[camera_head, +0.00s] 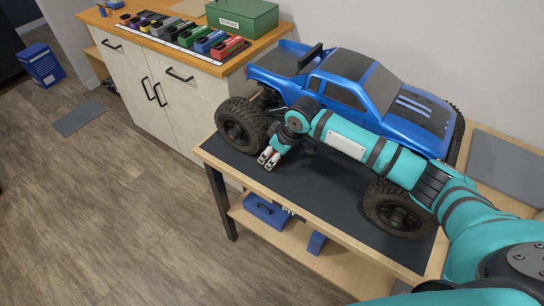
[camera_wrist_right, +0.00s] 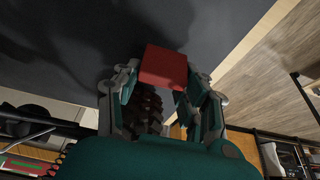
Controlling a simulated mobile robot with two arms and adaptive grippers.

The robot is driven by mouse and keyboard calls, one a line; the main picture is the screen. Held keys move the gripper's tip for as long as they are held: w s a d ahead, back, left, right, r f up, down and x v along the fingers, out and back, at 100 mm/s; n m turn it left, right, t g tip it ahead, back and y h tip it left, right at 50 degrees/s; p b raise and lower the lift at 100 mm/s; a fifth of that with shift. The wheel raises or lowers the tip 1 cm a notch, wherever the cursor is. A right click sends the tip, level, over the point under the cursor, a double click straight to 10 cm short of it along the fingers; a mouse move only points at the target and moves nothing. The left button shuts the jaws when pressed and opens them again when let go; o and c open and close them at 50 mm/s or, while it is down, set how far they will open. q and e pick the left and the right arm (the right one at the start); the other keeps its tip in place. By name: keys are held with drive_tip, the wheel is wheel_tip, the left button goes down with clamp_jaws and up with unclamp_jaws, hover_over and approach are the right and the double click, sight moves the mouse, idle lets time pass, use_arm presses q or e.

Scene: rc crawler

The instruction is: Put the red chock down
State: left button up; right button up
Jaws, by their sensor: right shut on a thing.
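In the head view, the fingers largely hide the chock. A knobbly tyre (camera_wrist_right: 146,106) shows behind the fingers in the wrist view. My left gripper is not in view.
The table's wooden edge (camera_head: 300,215) runs close to the gripper. A blue toolbox (camera_head: 266,212) is on the lower shelf. A cabinet at the back bears a row of coloured blocks (camera_head: 188,36) and a green box (camera_head: 242,17). My right arm passes in front of the truck's side.

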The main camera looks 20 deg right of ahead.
drive_tip(key=shift+x, duration=0.75)
drive_tip(key=shift+d+f, duration=0.15)
drive_tip(key=o, duration=1.3)
drive_tip(key=shift+o, duration=0.2)
drive_tip(key=v, duration=1.2)
